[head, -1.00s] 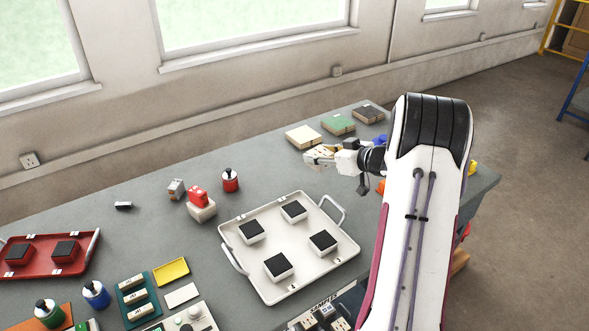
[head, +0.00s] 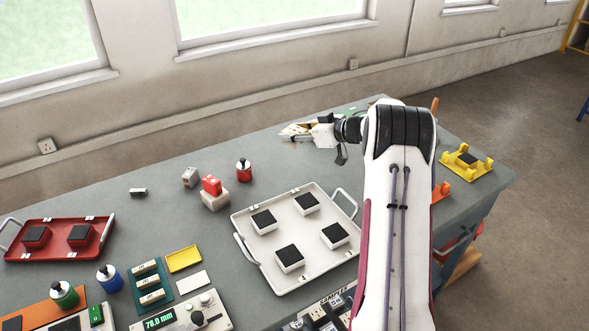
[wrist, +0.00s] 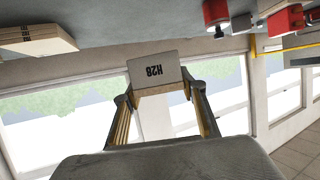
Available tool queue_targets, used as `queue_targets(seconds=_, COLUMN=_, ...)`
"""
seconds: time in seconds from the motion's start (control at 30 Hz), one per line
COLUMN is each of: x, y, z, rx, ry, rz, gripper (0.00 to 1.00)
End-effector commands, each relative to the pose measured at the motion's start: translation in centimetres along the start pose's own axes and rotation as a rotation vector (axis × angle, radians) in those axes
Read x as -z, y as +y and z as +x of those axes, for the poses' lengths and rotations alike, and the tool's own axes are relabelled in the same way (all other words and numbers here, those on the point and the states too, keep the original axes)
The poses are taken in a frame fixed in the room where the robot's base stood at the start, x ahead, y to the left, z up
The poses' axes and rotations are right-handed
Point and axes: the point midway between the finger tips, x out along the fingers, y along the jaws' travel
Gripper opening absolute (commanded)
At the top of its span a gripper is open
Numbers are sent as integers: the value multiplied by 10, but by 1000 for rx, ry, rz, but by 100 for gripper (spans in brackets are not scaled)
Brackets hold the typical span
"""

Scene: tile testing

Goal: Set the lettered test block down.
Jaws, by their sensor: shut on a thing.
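The lettered test block (wrist: 150,68) has a grey face with "H28" on it, inverted in the wrist view. My gripper (wrist: 158,93) is shut on it, with a finger on either side. In the head view my gripper (head: 302,131) is over the far part of the grey bench (head: 150,222), in front of the tile stacks. There I cannot tell the block apart from the fingers and the stacks. The wrist view shows a cream tile stack (wrist: 38,34) to the left, apart from the block.
A white tray (head: 288,281) with several black-topped blocks stands mid-bench. A yellow fixture (head: 470,163) stands at right. Bare bench lies between the bottle and my gripper.

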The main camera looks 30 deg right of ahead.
Motion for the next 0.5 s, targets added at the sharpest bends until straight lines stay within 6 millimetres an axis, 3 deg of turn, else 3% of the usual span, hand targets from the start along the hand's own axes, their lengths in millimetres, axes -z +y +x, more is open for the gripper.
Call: queue_targets(seconds=0.5, x=-5, y=0, z=2, rx=-1, ry=2, rz=9, gripper=9)
